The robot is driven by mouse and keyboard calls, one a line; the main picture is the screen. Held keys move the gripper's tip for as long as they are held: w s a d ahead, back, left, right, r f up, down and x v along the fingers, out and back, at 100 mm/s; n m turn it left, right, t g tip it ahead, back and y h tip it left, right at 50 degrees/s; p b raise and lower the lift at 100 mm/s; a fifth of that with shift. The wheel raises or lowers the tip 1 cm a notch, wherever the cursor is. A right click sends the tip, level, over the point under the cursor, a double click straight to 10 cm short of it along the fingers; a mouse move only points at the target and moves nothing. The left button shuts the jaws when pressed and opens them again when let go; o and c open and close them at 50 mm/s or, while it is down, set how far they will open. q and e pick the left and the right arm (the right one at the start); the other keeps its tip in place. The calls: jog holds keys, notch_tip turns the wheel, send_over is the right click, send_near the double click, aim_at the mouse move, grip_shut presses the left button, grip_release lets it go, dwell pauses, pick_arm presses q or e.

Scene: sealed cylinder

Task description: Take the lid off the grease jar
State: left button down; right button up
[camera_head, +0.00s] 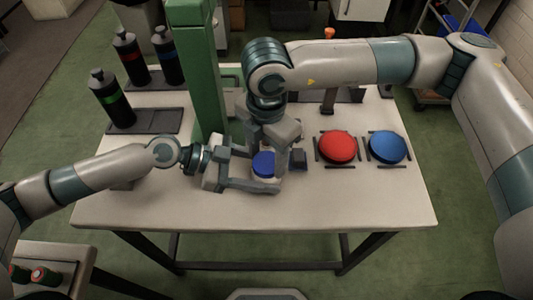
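The grease jar (265,178) stands on the table with a pale body and a blue lid (264,164) on top. My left gripper (262,182) comes in from the left at jar height. Its front finger lies across the jar's body and it appears closed around it. My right gripper (276,150) points down from above, just behind and right of the lid. One finger is close beside the lid's right side. The arm and hand hide part of the fingers, so I cannot tell whether they touch the lid.
A green column (200,75) stands behind the jar. Red (338,147) and blue (387,146) round pieces sit in holders at right. Dark bottles, one green-banded (112,98), stand at back left. The table's (330,205) front strip is clear.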

jog(key=c, duration=0.3)
